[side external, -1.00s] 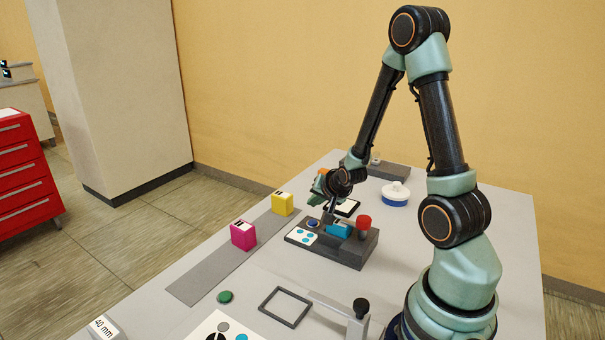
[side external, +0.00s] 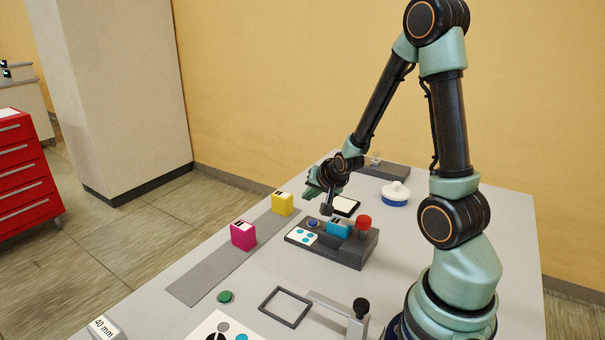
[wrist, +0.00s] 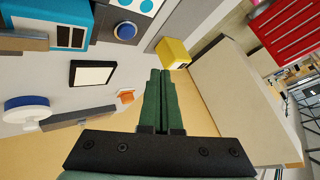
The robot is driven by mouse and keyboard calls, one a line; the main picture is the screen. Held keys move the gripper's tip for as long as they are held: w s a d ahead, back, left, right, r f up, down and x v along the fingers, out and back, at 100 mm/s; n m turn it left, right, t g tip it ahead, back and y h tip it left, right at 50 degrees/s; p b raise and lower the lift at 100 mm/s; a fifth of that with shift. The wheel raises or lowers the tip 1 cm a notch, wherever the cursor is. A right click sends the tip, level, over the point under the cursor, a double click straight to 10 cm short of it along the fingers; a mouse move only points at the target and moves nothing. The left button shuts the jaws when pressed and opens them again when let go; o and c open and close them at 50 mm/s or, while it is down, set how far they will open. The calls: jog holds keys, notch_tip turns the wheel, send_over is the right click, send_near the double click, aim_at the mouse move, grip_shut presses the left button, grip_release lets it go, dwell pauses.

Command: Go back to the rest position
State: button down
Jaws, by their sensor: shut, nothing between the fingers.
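My gripper (side external: 312,188) is raised above the far part of the grey table, beyond the dark block. Its two green fingers (wrist: 160,82) lie together in the wrist view, with nothing between them. The fingers point roughly level, toward the left in the side view. My arm is bent, with its elbow high. A cyan cartridge (side external: 339,228) sits in the dark block (side external: 350,252), apart from my gripper.
A red knob (side external: 363,222) stands up from the block. Yellow (side external: 283,204) and magenta (side external: 243,235) cartridges stand on a grey strip. A white-and-blue pot (side external: 396,194), a black-framed pad (wrist: 93,75) and a small orange piece (wrist: 126,96) are on the table.

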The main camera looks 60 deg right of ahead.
jog(key=s+a+r+n+y, duration=0.1)
jog(key=a+r+n+y, duration=0.2)
jog(key=a+r+n, duration=0.65)
jog(key=s+a+r+n+g, duration=0.1)
jog(key=s+a+r+n, duration=0.1)
jog(key=s+a, duration=0.2)
jog(key=s+a+r+n+g+y, duration=0.1)
jog(key=s+a+r, duration=0.2)
jog(key=a, duration=0.4)
jog(key=shift+s+r+n, duration=0.35)
jog(key=shift+s, duration=0.3)
